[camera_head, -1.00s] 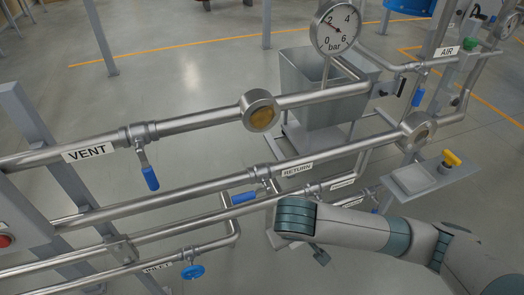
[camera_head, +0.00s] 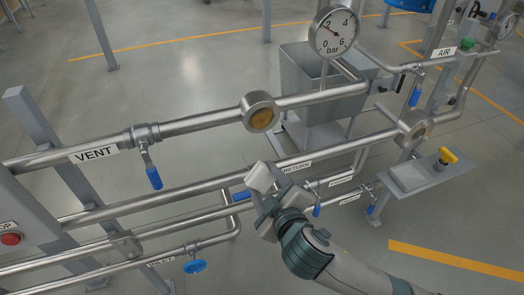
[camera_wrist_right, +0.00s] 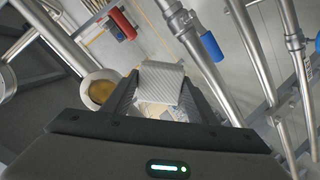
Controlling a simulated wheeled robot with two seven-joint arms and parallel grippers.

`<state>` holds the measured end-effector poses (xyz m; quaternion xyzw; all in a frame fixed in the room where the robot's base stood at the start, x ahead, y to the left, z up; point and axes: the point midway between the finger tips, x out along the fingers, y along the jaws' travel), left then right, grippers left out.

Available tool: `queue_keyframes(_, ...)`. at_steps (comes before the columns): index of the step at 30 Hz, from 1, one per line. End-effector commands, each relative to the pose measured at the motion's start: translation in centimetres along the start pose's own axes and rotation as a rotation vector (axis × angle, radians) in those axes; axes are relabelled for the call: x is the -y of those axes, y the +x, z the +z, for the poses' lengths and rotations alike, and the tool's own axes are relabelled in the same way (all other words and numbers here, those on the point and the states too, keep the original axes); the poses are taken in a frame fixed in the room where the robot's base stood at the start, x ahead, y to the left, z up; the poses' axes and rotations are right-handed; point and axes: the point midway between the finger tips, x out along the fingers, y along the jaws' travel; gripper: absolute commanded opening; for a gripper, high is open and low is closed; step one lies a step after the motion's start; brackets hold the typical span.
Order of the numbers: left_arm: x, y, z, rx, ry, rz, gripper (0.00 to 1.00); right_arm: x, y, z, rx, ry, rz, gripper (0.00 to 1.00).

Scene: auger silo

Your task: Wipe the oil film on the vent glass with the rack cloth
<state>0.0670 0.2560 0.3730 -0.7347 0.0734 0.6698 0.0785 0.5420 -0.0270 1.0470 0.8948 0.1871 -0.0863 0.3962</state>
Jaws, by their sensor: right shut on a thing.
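The vent sight glass (camera_head: 260,119) is a round metal-rimmed window on the VENT pipe, with an amber film over it. It also shows in the wrist view (camera_wrist_right: 101,92), left of my fingers. My right gripper (camera_head: 266,189) is over the RETURN pipe, below the vent glass in the head view and apart from it. It is shut on a pale grey cloth (camera_wrist_right: 162,82), which sticks out between the fingers; the cloth also shows in the head view (camera_head: 261,176). My left gripper is out of view.
The VENT pipe (camera_head: 195,124) carries a blue-handled valve (camera_head: 153,178). A pressure gauge (camera_head: 334,32) stands above a grey bin (camera_head: 305,85). The RETURN pipe (camera_head: 220,180) runs beneath my right gripper. At right, a grey shelf (camera_head: 428,179) holds a yellow-topped item (camera_head: 447,156).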

Motion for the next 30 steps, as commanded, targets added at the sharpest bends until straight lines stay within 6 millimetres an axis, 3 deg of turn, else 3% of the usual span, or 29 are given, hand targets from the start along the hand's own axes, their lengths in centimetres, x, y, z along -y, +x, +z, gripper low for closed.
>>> queue_keyframes(6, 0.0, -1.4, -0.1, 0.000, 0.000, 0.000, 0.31, -4.1, -1.9, -5.1, -0.192, -0.001, 0.125, 0.35)
queue_keyframes(10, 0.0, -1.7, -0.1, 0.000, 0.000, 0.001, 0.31, -5.4, -2.8, -6.6, -0.230, 0.001, 0.178, 0.35)
queue_keyframes(30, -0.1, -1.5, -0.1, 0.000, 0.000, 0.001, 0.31, -5.9, -2.5, -7.1, -0.239, 0.000, 0.196, 0.35)
